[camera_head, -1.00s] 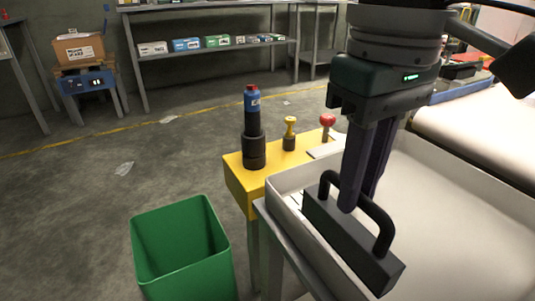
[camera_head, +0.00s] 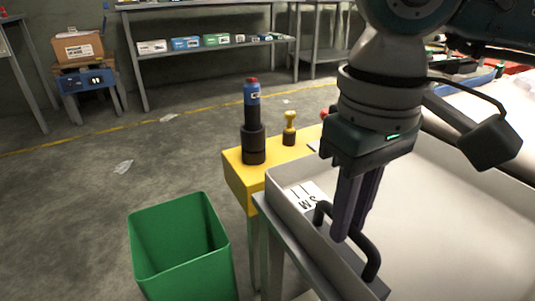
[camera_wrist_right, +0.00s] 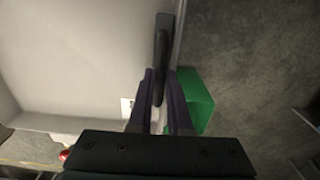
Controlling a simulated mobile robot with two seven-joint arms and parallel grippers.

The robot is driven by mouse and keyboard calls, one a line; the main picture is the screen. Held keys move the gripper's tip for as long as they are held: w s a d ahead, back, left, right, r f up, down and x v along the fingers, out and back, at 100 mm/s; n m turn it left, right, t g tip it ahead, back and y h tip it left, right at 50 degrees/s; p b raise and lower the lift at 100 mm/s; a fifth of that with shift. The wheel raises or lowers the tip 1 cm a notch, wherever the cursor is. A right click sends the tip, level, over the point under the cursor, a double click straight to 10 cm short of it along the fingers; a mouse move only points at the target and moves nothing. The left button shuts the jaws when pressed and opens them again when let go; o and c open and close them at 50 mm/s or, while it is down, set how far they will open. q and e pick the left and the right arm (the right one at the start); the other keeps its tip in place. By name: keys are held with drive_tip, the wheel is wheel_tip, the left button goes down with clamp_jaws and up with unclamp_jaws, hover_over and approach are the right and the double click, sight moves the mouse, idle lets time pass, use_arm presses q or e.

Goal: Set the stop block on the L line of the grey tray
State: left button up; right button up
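The stop block (camera_head: 370,258) is a dark block with an arched handle. It is at the left wall of the grey tray (camera_head: 460,215); the wall hides most of its body, so I cannot tell whether it touches the floor. My right gripper (camera_head: 353,222) points down with its fingers around the handle. In the wrist view the handle of the block (camera_wrist_right: 161,55) runs between the fingertips (camera_wrist_right: 161,78). A white card (camera_head: 309,193) with S and M marks shows beyond the block; the L line is not visible. My left gripper is not in view.
A green bin (camera_head: 180,245) stands left of the tray. A yellow stand (camera_head: 240,177) beyond it holds a dark cylinder with a blue top (camera_head: 252,125) and a yellow knobbed piece (camera_head: 289,128). The tray floor is largely clear.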

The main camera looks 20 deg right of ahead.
drive_tip(key=o, duration=0.5)
drive_tip(key=shift+r+p, duration=0.3)
drive_tip(key=shift+p, duration=0.1)
wheel_tip(320, 180, up, 12)
drive_tip(key=shift+f+p, duration=0.1)
drive_tip(key=shift+p, duration=0.95)
